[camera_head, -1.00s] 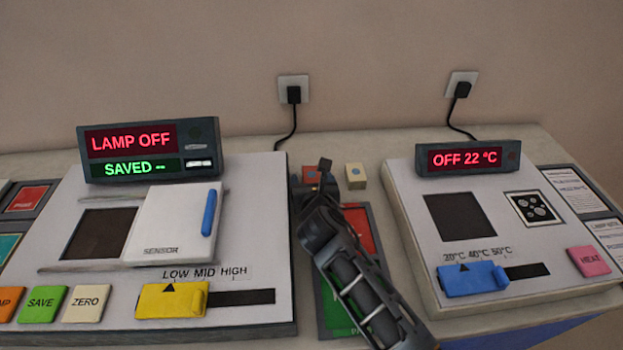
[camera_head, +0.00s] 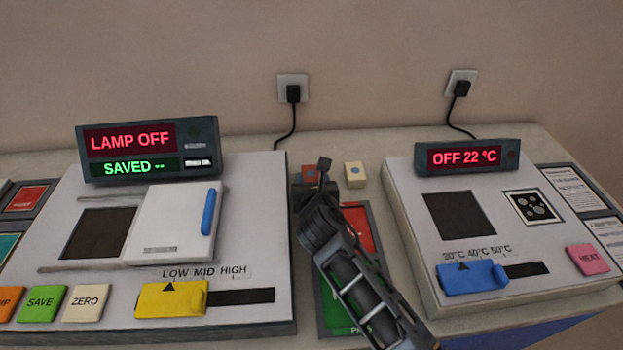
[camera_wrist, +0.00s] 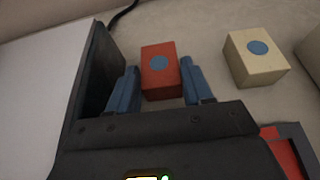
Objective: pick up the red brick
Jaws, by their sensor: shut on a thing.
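The red brick (camera_wrist: 160,72) has a blue dot on top and stands between the two blue fingertips of my gripper (camera_wrist: 159,88) in the wrist view. My gripper is shut on it, one finger on each side. In the head view only a small part of the red brick (camera_head: 309,172) shows behind my gripper (camera_head: 315,187), which hides the rest. I cannot tell whether the brick is off the table.
A cream brick (camera_head: 355,175) with a blue dot stands close on the right. A lamp device (camera_head: 250,215) is on the left and a heater device (camera_head: 405,220) on the right. A red and green mat (camera_head: 360,230) lies under my arm.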

